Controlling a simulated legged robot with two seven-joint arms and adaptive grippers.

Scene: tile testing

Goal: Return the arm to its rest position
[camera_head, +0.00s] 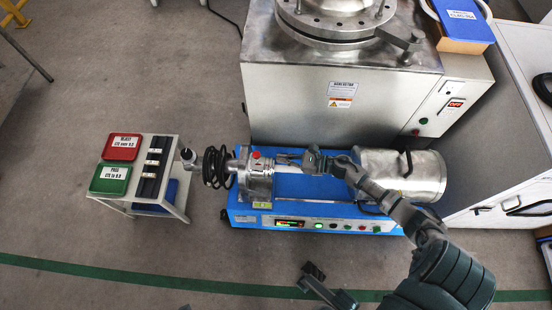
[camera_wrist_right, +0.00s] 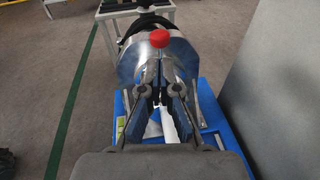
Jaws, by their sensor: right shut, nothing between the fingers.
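My right arm reaches in from the lower right in the head view. Its gripper (camera_head: 286,160) is shut and empty, over the blue machine (camera_head: 345,219) and close to the metal cylinder end (camera_head: 259,181) with a red knob (camera_head: 256,154). In the right wrist view the fingers (camera_wrist_right: 160,75) are together and point at the metal cylinder (camera_wrist_right: 184,58), just below the red knob (camera_wrist_right: 158,38). I cannot tell whether they touch it.
A small table (camera_head: 180,198) with a red tray (camera_head: 122,147), a green tray (camera_head: 110,179) and dark blocks stands left. A large steel machine (camera_head: 290,108) stands behind; a metal drum (camera_head: 420,173) is right of the gripper. A white cabinet (camera_head: 520,70) stands far right. Floor is clear at front left.

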